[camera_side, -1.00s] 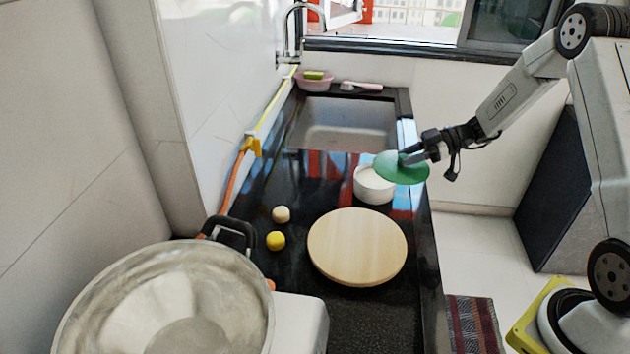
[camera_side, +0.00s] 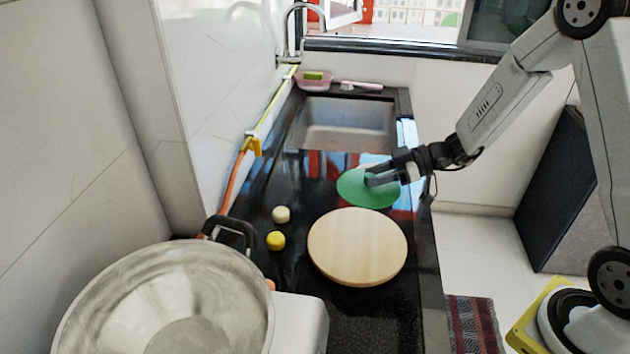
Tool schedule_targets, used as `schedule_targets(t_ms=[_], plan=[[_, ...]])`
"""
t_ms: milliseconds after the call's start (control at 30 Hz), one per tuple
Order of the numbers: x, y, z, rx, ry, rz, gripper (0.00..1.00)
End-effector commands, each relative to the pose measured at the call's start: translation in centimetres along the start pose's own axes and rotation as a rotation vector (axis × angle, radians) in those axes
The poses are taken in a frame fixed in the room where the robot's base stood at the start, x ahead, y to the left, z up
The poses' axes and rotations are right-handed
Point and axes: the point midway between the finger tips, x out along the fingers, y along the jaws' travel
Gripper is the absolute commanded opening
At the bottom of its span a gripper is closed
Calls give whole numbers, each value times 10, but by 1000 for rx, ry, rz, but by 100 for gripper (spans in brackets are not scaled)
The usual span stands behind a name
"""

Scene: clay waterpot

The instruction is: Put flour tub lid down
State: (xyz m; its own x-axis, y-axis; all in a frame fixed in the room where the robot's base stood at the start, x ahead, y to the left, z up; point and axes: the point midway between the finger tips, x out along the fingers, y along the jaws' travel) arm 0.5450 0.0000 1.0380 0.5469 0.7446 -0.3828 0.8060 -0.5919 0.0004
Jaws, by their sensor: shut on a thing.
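The green flour tub lid (camera_side: 360,195) is a flat disc beyond the round wooden board. My gripper (camera_side: 372,179) is shut on the lid at its upper middle, reaching in from the right. The lid looks roughly level. The white flour tub is hidden, with the lid covering the spot where it stood in the earlier view. I cannot tell whether the lid touches the tub or is held above it.
The round wooden board (camera_side: 358,247) lies just in front of the lid. A pale ball (camera_side: 281,214) and a yellow ball (camera_side: 276,240) sit to its left. A sink (camera_side: 345,124) is behind. A large metal pan (camera_side: 170,305) fills the front left.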

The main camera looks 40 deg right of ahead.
Motion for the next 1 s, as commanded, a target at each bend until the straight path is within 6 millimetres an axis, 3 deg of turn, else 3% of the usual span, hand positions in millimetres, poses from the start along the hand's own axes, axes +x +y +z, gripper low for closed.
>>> schedule_targets(t_ms=[233, 700, 1000], plan=[[1, 8, -19, 34, 1, 88, 0], [-14, 20, -80, 178, 3, 434, 0], [-26, 16, -96, 234, 1, 564, 0]])
